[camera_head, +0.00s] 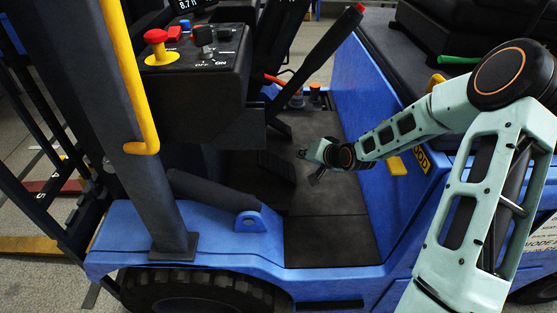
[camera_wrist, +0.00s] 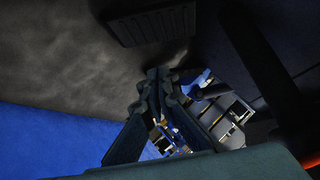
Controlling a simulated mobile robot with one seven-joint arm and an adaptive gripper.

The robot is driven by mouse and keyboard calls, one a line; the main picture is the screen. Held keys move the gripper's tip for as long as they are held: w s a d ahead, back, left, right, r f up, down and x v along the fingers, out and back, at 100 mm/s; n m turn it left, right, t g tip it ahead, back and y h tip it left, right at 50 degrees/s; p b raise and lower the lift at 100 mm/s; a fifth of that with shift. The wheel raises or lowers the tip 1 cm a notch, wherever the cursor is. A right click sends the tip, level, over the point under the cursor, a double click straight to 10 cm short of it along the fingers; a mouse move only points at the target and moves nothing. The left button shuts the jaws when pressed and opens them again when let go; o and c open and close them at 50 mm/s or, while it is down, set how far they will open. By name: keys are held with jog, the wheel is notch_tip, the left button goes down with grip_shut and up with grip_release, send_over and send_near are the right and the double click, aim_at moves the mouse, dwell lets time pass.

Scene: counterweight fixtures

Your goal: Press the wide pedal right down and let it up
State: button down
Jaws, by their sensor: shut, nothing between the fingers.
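A wide, dark ribbed pedal (camera_head: 277,167) is in the footwell of the blue forklift, below the control console. It also shows at the top of the wrist view (camera_wrist: 152,26), partly cut off by the picture edge. My gripper (camera_head: 302,154) is just right of the pedal in the head view, low over the dark floor mat. In the wrist view my gripper's fingertips (camera_wrist: 160,82) are together with nothing between them. They are apart from the pedal in that picture. I cannot tell whether the pedal is pressed at all.
The console (camera_head: 205,75) with a red mushroom button (camera_head: 156,36) overhangs the footwell's left side. A red-tipped lever (camera_head: 328,52) slants above the footwell. The blue side panel (camera_head: 372,105) bounds it on the right. The front floor mat (camera_head: 325,241) is clear.

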jog(key=shift+w+a+y, duration=0.15)
jog(key=shift+a+y, duration=0.45)
jog(key=shift+a, duration=0.6)
jog(key=shift+f, duration=0.15)
jog(key=b, duration=0.3)
send_near(269, 158)
jog(key=w, duration=0.4)
jog(key=shift+a+f, duration=0.15)
jog(key=shift+f, duration=0.15)
jog(key=shift+s+a+f, duration=0.1)
jog(key=shift+a+f, duration=0.65)
jog(key=shift+f, duration=0.15)
jog(key=shift+a+f, duration=0.4)
jog(key=shift+f, duration=0.1)
